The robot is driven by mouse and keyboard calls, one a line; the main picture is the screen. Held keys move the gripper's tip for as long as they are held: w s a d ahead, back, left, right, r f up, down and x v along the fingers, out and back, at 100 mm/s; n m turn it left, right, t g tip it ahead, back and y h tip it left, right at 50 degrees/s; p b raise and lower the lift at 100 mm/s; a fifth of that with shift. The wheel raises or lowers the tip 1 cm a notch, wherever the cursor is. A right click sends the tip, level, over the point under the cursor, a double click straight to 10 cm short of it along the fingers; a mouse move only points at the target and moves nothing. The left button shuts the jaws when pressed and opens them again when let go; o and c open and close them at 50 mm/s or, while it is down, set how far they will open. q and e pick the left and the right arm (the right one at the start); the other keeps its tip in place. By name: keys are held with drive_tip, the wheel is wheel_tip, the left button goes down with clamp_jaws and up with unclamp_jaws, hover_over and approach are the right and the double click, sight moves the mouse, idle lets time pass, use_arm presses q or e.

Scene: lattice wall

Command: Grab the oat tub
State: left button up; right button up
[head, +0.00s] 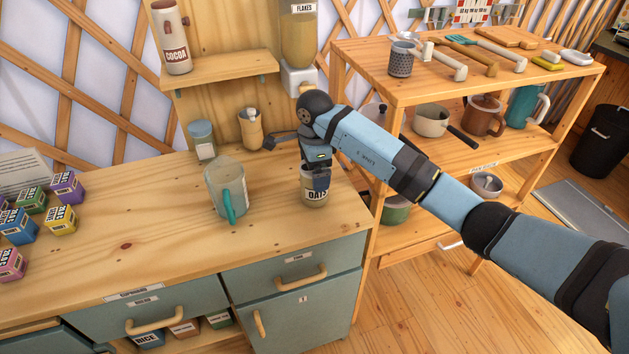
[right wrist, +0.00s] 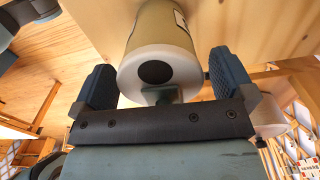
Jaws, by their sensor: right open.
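The oat tub (head: 315,198) stands upright on the wooden counter near its right end, with a dark OATS label. My right gripper (head: 318,178) reaches down over it from above and hides its top. In the right wrist view the tub (right wrist: 172,35) shows a pale lid with a dark round spot, lying between the two spread fingers of my right gripper (right wrist: 162,68). Gaps show between the fingers and the tub, so it is not gripped.
A glass jug (head: 226,185) with a teal handle stands left of the tub. Behind are a small jar (head: 202,140) and a wooden holder (head: 250,130). A shelf unit (head: 390,90) stands right. Several small boxes (head: 62,220) lie far left. The counter's front middle is clear.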

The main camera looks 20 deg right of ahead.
drive_tip(key=c, duration=1)
drive_tip(key=shift+r, duration=0.1)
